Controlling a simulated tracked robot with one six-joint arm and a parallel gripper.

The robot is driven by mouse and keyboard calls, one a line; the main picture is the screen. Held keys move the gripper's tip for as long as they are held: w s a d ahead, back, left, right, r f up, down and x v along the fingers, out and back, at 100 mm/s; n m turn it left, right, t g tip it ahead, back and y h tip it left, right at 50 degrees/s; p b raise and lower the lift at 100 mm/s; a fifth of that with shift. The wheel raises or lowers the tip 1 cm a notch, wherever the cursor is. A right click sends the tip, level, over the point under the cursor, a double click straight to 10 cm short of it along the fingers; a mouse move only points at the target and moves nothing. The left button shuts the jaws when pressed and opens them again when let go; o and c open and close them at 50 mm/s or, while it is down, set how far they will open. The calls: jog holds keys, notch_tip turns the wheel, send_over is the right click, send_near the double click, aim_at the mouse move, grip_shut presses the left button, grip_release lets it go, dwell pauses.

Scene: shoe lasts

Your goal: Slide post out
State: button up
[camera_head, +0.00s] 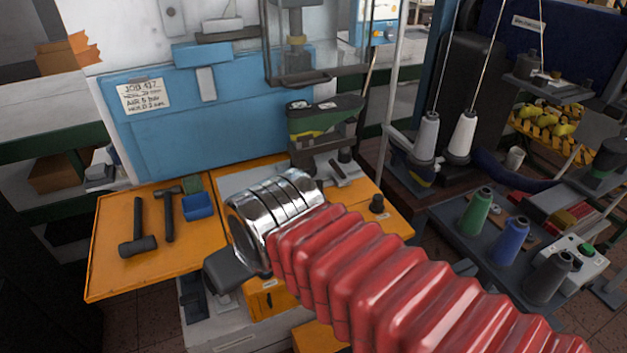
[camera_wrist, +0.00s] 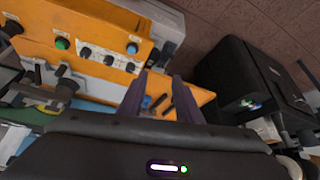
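A green shoe last (camera_head: 325,115) sits on the dark fixture of a machine, behind the orange worktop, in the head view. I cannot tell for certain which part is the post; a short dark upright (camera_head: 344,155) stands below the last. My red bellows arm and its chrome collar cover the middle of the head view and hide what is beyond. In the wrist view the two dark fingers of my gripper (camera_wrist: 160,82) stand apart, with nothing held between them. The orange worktop (camera_wrist: 200,97) shows beyond the fingers.
Two hammers (camera_head: 138,228) and a blue box (camera_head: 197,206) lie on the orange worktop (camera_head: 110,275). Thread cones (camera_head: 475,212) stand on the right table. An orange control panel (camera_wrist: 100,28) with knobs and a black cabinet (camera_wrist: 225,75) show in the wrist view.

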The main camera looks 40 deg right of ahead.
jog(key=shift+o, duration=0.2)
jog(key=shift+o, duration=0.7)
jog(key=shift+w, duration=0.1)
jog(key=shift+o, duration=0.2)
jog(key=shift+w+d, duration=0.25)
jog(key=shift+d, duration=0.05)
jog(key=w+d+f+m+t+h, duration=0.2)
jog(key=w+d+h, duration=0.1)
jog(key=w+d, duration=0.8)
jog(key=w+d+f+t, duration=0.1)
jog(key=d+f, duration=0.3)
jog(key=d, duration=0.3)
jog(key=w+d+f+t, duration=0.1)
jog(key=d+f+t, duration=0.1)
jog(key=d, duration=0.6)
jog(key=w+d+f+m+t, duration=0.1)
jog(key=w+d+f+t, duration=0.1)
jog(key=d+f, duration=0.3)
jog(key=shift+d+f+h, duration=0.2)
jog(key=shift+d, duration=0.55)
jog(key=shift+d+f+h, duration=0.15)
jog(key=shift+d+h, duration=0.05)
jog(key=shift+d, duration=0.55)
